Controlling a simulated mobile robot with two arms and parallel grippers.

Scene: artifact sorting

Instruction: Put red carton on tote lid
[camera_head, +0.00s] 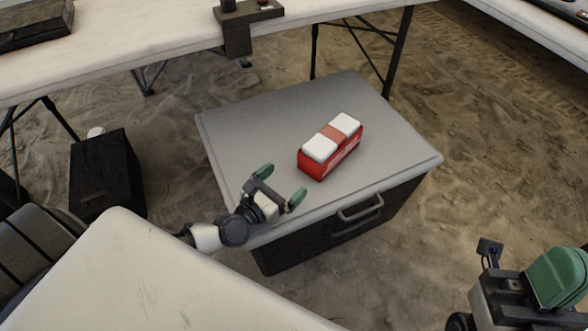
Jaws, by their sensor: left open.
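The red carton (328,147), red with white blocks and a red band on top, lies on the grey tote lid (250,117), near its middle. The lid sits on a dark tote (330,232) with a handle on its front side. My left gripper (281,184) is open and empty, with green fingertips. It is over the front left part of the lid, apart from the carton and to its lower left. My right gripper (556,277) is at the lower right corner, away from the tote; whether its jaws are open does not show.
A pale table (130,38) runs along the back, with a dark clamp-like object (238,25) at its edge. A black box (105,172) stands on the sandy ground at the left. A pale surface (150,285) fills the lower left. Open ground lies right of the tote.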

